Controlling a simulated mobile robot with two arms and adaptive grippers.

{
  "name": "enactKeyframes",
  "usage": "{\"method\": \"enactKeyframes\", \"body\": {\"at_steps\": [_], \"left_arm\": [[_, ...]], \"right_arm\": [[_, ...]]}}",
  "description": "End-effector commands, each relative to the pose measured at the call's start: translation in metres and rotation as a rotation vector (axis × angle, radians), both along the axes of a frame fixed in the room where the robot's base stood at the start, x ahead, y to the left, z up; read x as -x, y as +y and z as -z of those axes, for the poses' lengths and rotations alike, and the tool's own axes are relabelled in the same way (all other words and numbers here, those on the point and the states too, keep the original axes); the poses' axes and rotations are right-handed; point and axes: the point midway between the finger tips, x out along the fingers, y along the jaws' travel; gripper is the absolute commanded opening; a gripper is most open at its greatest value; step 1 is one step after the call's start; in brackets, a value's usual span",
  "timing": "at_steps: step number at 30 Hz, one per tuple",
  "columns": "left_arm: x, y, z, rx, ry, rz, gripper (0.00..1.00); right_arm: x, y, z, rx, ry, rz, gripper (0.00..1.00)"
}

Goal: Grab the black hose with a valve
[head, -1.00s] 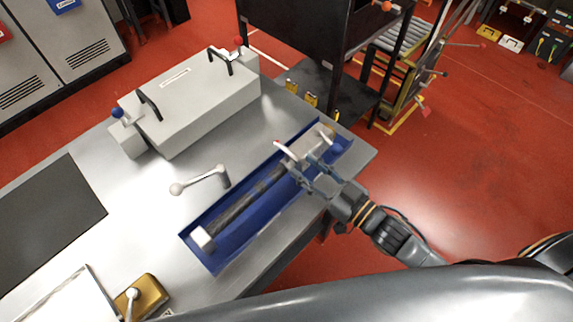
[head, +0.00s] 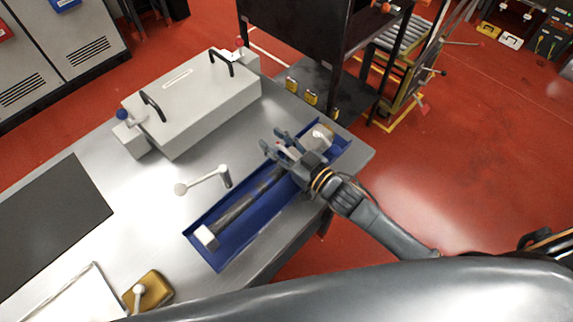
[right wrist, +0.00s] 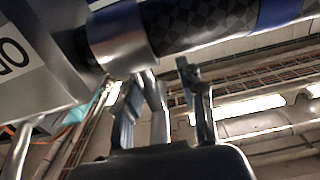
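The black hose (head: 236,210) lies lengthwise in a long blue tray (head: 212,258) on the metal table. Its near end has a pale fitting (head: 206,237), and a light metal part, seemingly the valve (head: 321,137), is at the far end. My right gripper (head: 271,143) reaches across the tray and hides part of the hose and valve. In the right wrist view the hose (right wrist: 205,20), its metal collar (right wrist: 122,40) and a grey body (right wrist: 40,55) cross above my right gripper (right wrist: 158,80). The fingers stand apart, with a pale lever (right wrist: 157,105) seen between them. My left gripper is out of view.
A light grey box with black handles (head: 190,100) stands behind the tray. A dark mat (head: 50,220) and a brass-coloured block (head: 150,290) are farther left. A dark rack (head: 300,40) stands beyond the table.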

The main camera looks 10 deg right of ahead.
Motion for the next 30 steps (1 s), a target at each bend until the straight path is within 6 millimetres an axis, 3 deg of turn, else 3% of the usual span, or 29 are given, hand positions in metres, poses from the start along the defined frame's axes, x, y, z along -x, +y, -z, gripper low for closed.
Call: {"method": "enactKeyframes", "body": {"at_steps": [3,8,9,30], "left_arm": [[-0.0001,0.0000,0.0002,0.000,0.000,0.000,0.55],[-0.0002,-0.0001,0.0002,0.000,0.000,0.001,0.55],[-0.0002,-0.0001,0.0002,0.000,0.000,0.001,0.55],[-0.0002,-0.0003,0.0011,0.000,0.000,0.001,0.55]], "right_arm": [[0.0003,-0.0002,0.0003,0.000,0.000,0.000,0.34],[0.0004,-0.0003,0.0002,0.000,0.000,0.000,0.02],[0.0004,-0.0004,0.0002,0.000,0.000,0.000,0.00],[-0.0004,-0.0001,-0.0080,-0.003,-0.009,-0.002,0.00]]}}
